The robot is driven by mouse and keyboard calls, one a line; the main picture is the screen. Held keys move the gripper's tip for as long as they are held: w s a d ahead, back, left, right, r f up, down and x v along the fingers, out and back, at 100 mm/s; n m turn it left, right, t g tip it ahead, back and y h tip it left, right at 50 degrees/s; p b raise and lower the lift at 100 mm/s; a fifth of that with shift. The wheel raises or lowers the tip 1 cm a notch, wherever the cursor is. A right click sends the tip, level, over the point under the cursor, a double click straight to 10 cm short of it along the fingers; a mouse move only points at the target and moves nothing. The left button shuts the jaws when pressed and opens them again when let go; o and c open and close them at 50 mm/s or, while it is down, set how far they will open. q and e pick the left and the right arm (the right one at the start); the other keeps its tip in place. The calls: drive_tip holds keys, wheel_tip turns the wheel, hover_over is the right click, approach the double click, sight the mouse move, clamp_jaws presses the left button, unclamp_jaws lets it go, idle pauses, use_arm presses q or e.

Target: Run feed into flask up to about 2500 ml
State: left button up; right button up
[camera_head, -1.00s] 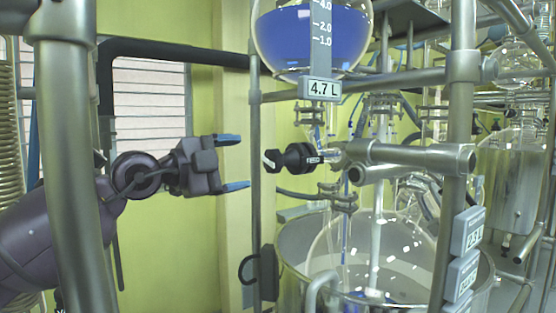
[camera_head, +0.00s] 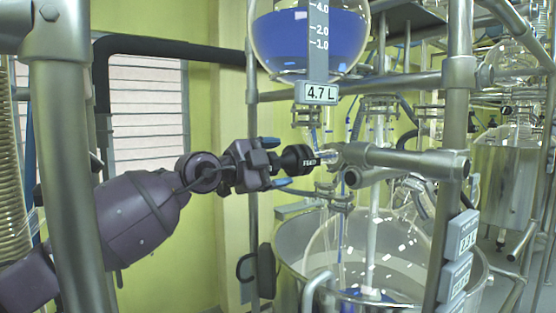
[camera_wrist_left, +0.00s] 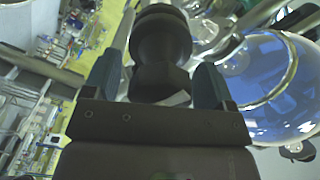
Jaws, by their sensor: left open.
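The round glass feed vessel (camera_head: 285,40) holds blue liquid at the top, and the label under it (camera_head: 317,93) reads 4.7 L. Below it is a black valve knob (camera_head: 297,157). The large round flask (camera_head: 350,245) sits in a metal bath, with a little blue at its bottom. My left gripper (camera_head: 277,163) is open, its blue-tipped fingers on either side of the knob. In the left wrist view the knob (camera_wrist_left: 160,45) stands between the two open fingers, with no clear contact. My right gripper is not in view.
A metal post (camera_head: 75,180) stands in front of my left arm. Metal rails (camera_head: 400,82) and a horizontal tube (camera_head: 420,160) frame the glassware. Grey readout boxes (camera_head: 460,235) hang on the right post. Another reactor (camera_head: 510,170) stands at the right.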

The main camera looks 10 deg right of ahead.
use_arm(q)
drive_tip(key=shift+w+d, duration=0.15)
drive_tip(key=shift+d, duration=0.1)
drive_tip(key=shift+c, duration=0.3)
drive_tip(key=c, duration=0.7)
drive_tip(key=shift+c, duration=0.8)
drive_tip(key=shift+f+m, duration=0.1)
drive_tip(key=shift+m, duration=0.3)
